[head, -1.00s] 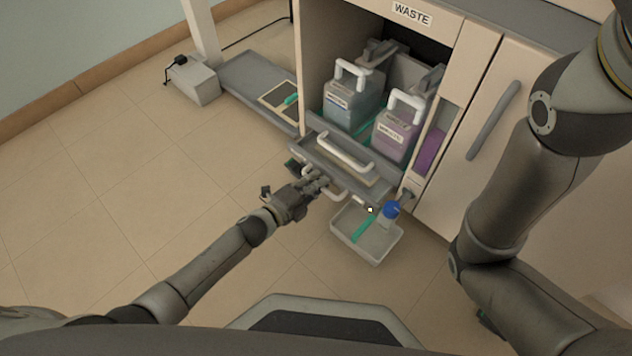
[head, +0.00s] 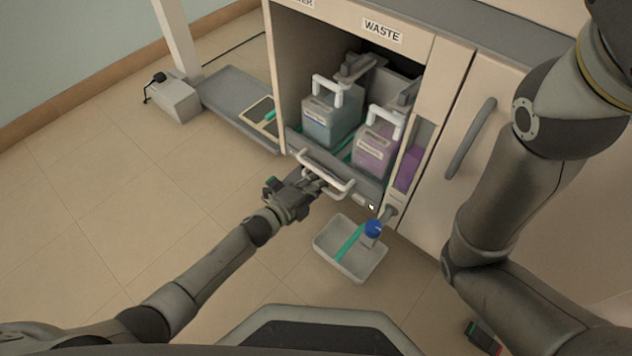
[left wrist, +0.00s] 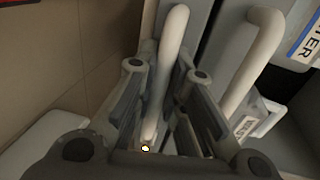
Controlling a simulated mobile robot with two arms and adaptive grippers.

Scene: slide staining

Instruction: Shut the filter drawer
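The filter drawer (head: 369,190) is a grey front low in the cabinet below the waste bottles, and looks level or nearly level with the cabinet face. Its white bar handle (head: 338,186) also shows in the left wrist view (left wrist: 172,50).
A blue-grey bottle (head: 331,120) and a purple bottle (head: 373,150) stand in the open cabinet. Below is a grey tray (head: 340,266) on the floor under a blue-capped spout (head: 373,229). A grey box (head: 174,100) stands at the left. The floor at left is clear.

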